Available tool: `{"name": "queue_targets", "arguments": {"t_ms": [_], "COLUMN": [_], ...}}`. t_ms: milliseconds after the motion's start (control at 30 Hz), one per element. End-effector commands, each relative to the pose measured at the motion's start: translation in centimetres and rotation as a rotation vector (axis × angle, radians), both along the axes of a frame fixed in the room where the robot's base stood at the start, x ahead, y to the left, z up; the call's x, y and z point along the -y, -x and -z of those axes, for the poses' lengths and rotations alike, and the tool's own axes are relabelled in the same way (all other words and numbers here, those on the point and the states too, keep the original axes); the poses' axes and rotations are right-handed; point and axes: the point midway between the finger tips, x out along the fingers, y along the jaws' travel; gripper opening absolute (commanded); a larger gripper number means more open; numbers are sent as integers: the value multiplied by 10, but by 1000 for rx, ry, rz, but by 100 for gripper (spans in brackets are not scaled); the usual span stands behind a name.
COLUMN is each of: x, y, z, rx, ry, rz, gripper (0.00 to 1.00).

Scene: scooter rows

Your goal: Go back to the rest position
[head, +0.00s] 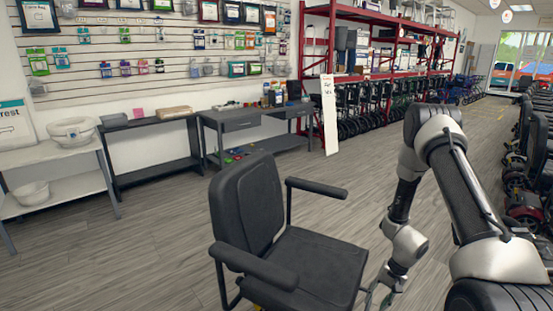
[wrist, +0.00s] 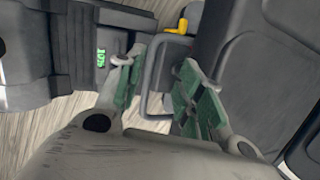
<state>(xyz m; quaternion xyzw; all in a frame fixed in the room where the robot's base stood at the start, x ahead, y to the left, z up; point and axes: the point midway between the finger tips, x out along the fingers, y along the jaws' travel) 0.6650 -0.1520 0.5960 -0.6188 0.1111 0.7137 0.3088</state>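My gripper (wrist: 157,66) shows in the wrist view with its two green-padded fingers spread apart. A dark grey loop-shaped bar (wrist: 148,98) shows between and beyond the fingers; I cannot tell whether a finger touches it. In the head view my arm reaches down on the right, and my gripper (head: 379,294) is low at the bottom edge, just right of the black seat (head: 310,262). The fingertips are mostly cut off there.
In the wrist view a yellow lever (wrist: 178,27) and a small green-lit display (wrist: 101,57) are close to the fingers. A grey desk (head: 240,120), black table (head: 150,146) and white shelf (head: 60,152) line the wall. Scooters (head: 526,204) stand at right. Open floor lies left of the seat.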

Motion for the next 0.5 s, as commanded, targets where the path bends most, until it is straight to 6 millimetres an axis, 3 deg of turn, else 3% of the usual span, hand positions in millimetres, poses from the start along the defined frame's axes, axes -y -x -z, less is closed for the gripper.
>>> {"name": "queue_targets", "arguments": {"t_ms": [33,100,267,500], "x": [-5,-9,-12,-10], "y": [15,25,39,67], "z": [-16,-48,-117,-242], "rx": [-41,-77,-114,-118], "ry": [-31,-63,-86,-44], "rz": [-17,-46,-114,-249], "gripper": [37,37,37,37]}}
